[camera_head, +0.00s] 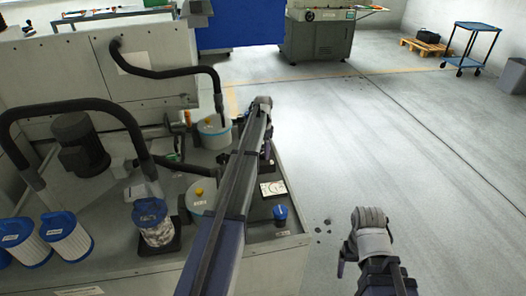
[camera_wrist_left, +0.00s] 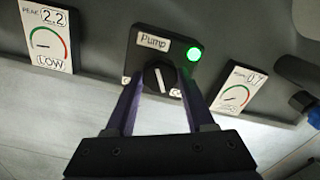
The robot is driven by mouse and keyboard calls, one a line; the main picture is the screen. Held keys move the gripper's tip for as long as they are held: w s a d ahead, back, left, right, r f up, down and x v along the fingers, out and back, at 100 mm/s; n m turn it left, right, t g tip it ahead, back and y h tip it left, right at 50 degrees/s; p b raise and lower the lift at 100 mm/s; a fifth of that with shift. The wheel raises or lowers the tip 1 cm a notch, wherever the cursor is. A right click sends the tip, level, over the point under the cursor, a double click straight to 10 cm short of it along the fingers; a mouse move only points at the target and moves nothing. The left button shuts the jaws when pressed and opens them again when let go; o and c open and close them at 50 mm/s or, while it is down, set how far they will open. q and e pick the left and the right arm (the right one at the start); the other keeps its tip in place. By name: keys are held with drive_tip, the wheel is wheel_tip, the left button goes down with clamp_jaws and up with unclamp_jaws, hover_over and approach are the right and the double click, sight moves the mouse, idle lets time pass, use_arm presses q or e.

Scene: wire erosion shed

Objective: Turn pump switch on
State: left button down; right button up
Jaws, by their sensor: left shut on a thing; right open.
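The pump switch (camera_wrist_left: 160,77) is a black round knob with a white pointer line, which stands nearly upright. It sits on a dark plate under a "Pump" label (camera_wrist_left: 153,42). A green lamp (camera_wrist_left: 194,54) beside the label is lit. In the left wrist view my left gripper (camera_wrist_left: 159,88) has its two purple fingers shut on the switch, one on each side. They partly cover the small position labels. In the head view my own left arm hides the switch. My right gripper (camera_head: 342,265) hangs open over the floor, apart from the machine, and is only partly visible.
Two gauges flank the switch, a left one reading 2.2 and LOW (camera_wrist_left: 48,38) and a right one (camera_wrist_left: 237,90). A blue knob (camera_head: 281,212) is at the panel's right. Filters (camera_head: 154,222), hoses and a motor (camera_head: 80,145) crowd the left.

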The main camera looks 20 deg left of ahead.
sight(263, 153)
idle(0.4)
use_arm(q)
drive_tip(key=shift+c, duration=1.3)
unclamp_jaws()
drive_tip(key=shift+r, duration=0.1)
wheel_tip(263, 153, up, 8)
drive_tip(key=p, duration=0.8)
drive_tip(key=shift+f, duration=0.3)
wheel_tip(263, 153, down, 8)
drive_tip(key=b, duration=0.8)
drive_tip(key=shift+r, duration=0.15)
